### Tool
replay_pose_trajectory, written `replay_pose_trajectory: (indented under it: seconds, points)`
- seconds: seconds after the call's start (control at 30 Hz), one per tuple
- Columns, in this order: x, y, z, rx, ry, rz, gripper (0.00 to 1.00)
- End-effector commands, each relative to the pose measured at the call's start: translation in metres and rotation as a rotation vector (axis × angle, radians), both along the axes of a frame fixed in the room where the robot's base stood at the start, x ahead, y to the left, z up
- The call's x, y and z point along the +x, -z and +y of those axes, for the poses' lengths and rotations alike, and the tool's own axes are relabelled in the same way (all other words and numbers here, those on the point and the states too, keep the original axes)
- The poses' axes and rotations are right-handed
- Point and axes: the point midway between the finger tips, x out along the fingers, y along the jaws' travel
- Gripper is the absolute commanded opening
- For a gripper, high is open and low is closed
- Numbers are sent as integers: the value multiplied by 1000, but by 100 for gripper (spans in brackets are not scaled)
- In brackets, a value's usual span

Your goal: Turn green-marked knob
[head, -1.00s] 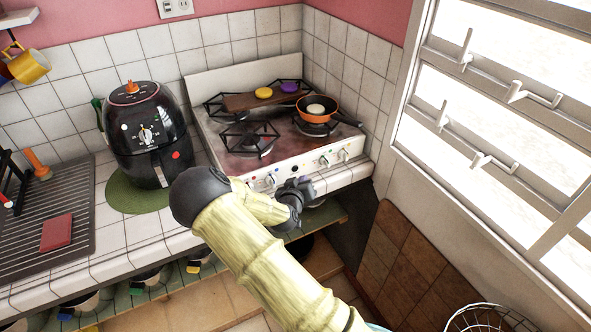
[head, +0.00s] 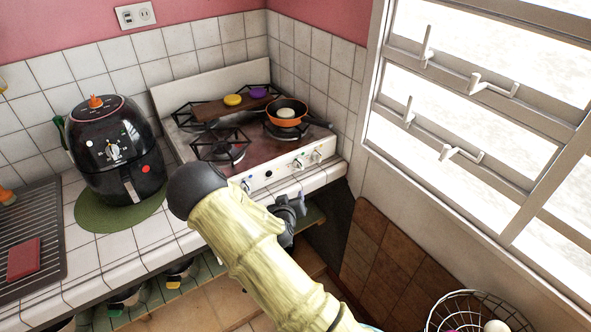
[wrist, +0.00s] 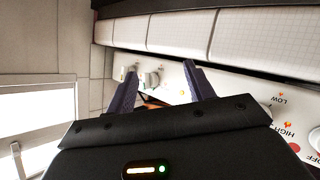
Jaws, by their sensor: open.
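The white stove (head: 262,172) has a front panel with several knobs. In the head view, one knob (head: 247,184) is at the left of the panel, and two knobs, a nearer one (head: 298,163) and a right-end one (head: 316,156), are at its right. I cannot make out a green mark on any of them. My gripper (head: 300,203) is in front of and below the panel's right part, open and empty. In the wrist view, a pale knob (wrist: 151,78) shows between the spread dark fingers (wrist: 160,72), apart from them. A red-dotted control lies at the right edge.
An orange pan (head: 287,112) and a brown board with yellow and purple pieces sit on the stove top. A black air fryer (head: 112,150) stands on the counter at left. A wire basket (head: 480,312) is at lower right. The barred window is at right.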

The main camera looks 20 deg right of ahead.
Motion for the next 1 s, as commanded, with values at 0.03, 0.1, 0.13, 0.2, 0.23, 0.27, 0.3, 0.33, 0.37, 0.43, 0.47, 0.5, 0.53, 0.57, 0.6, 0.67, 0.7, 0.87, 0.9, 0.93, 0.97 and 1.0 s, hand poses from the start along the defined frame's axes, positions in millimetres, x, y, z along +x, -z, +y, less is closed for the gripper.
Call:
replay_pose_trajectory:
  seconds: [0.03,0.1,0.13,0.2,0.23,0.27,0.3,0.33,0.37,0.43,0.47,0.5,0.53,0.57,0.6,0.67,0.7,0.87,0.9,0.93,0.97,1.0]
  points:
    - [-3,13,-11,34,10,19,53]
    - [-6,28,-21,86,12,42,53]
    - [-8,34,-24,109,13,51,53]
    - [-12,47,-31,166,16,70,53]
    - [-14,53,-34,190,16,77,53]
    - [-16,58,-36,216,17,83,53]
    - [-18,65,-39,250,19,92,53]
    - [-20,70,-42,277,21,96,53]
    - [-22,74,-44,303,21,101,53]
    - [-25,83,-48,368,25,108,53]
    - [-27,87,-49,397,26,112,53]
    - [-29,92,-51,435,27,114,53]
    - [-31,95,-53,464,28,114,53]
    - [-32,98,-54,493,30,113,53]
    - [-34,101,-56,532,31,113,53]
    - [-36,105,-58,592,33,109,53]
    - [-38,107,-59,632,33,106,53]
    - [-42,110,-62,795,31,78,53]
    - [-43,110,-63,835,29,68,53]
    - [-43,109,-64,866,29,61,53]
    - [-44,108,-64,897,27,52,53]
    - [-44,106,-66,938,24,40,53]
